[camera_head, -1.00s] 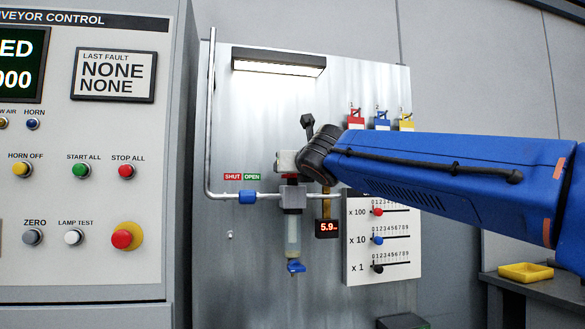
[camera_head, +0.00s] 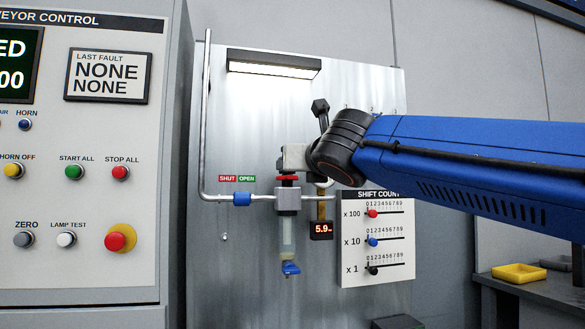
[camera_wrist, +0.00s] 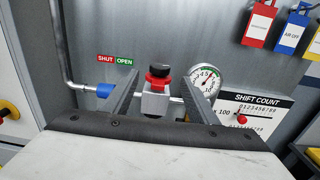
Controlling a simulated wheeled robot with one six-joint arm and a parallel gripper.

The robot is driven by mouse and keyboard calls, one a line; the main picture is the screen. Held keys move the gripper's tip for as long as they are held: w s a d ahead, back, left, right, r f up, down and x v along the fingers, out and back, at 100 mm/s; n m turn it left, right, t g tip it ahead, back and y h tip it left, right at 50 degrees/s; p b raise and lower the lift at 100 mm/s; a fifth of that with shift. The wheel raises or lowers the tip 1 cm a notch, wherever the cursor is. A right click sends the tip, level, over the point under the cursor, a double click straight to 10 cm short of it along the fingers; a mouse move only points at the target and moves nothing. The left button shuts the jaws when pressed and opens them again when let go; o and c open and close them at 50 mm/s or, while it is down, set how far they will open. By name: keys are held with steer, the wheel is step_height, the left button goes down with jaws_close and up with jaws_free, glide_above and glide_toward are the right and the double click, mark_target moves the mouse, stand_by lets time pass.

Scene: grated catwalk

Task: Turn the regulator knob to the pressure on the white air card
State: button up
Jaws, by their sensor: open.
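The regulator (camera_head: 288,200) is a grey block on the steel panel with a clear bowl below it. Its knob (camera_wrist: 158,75) is black on top with a red ring, and the red ring also shows in the head view (camera_head: 287,179). My gripper (camera_wrist: 161,82) is open, its two dark fingers on either side of the knob with gaps visible. In the head view my gripper (camera_head: 294,157) is just above the knob. A round gauge (camera_wrist: 206,78) sits right of it. The digital readout (camera_head: 321,229) reads 5.9. I cannot make out a white air card.
A pipe with a blue fitting (camera_head: 242,199) runs in from the left. The SHIFT COUNT board (camera_head: 388,272) is at right. Red (camera_wrist: 259,22), blue (camera_wrist: 292,32) and yellow tags hang above. The control cabinet (camera_head: 88,285) stands left.

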steer(key=v, duration=0.7)
steer(key=shift+c, duration=0.5)
